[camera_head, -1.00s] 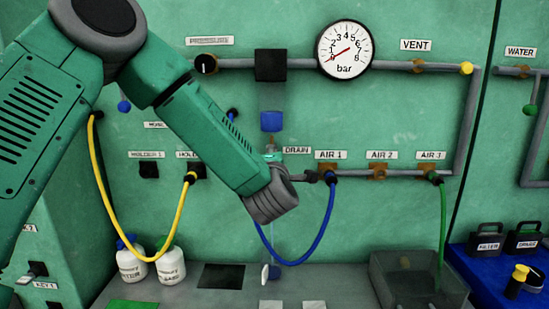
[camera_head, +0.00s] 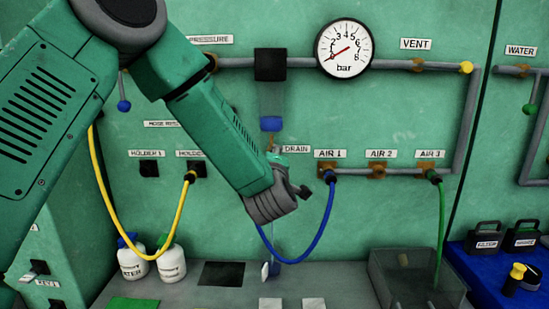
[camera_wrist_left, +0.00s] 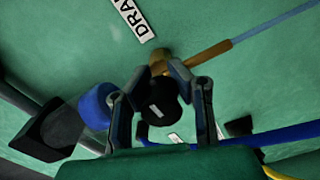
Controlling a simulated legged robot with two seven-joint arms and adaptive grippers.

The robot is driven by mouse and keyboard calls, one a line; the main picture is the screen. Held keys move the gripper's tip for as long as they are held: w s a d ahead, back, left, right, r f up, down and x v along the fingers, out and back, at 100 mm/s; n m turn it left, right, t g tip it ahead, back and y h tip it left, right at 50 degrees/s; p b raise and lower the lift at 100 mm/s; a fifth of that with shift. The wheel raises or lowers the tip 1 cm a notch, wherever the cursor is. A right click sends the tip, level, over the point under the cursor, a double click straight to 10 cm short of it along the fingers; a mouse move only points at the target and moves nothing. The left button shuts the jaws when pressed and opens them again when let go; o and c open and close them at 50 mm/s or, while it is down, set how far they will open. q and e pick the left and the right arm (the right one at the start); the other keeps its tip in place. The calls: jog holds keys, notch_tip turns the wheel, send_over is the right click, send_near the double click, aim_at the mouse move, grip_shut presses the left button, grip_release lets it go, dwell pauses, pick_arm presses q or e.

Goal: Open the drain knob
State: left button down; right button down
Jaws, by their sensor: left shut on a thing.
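The white DRAIN label (camera_head: 297,149) is on the green wall, right of the wrist of my left arm. In the left wrist view the DRAIN label (camera_wrist_left: 133,18) is partly cut off at the top. My left gripper (camera_wrist_left: 160,76) is shut on the black drain knob (camera_wrist_left: 158,108), with one finger on each side. A brass fitting (camera_wrist_left: 160,58) shows behind the knob, and a brown and grey-blue pipe runs from it. In the head view my arm hides the knob and most of the gripper. My right gripper is in neither view.
A yellow hose (camera_head: 143,256) hangs at left. The gauge (camera_head: 343,48) and pipes are above right. White bottles (camera_head: 172,263) stand on the bench.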

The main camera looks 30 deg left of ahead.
pick_arm(q)
jog(key=shift+f, duration=0.3)
jog(key=c, duration=1.3)
grip_release()
jog(key=shift+a+r, duration=0.1)
jog(key=shift+a, duration=0.05)
jog(key=v, duration=1.1)
jog(key=shift+s+d, duration=0.2)
jog(key=shift+s, duration=0.15)
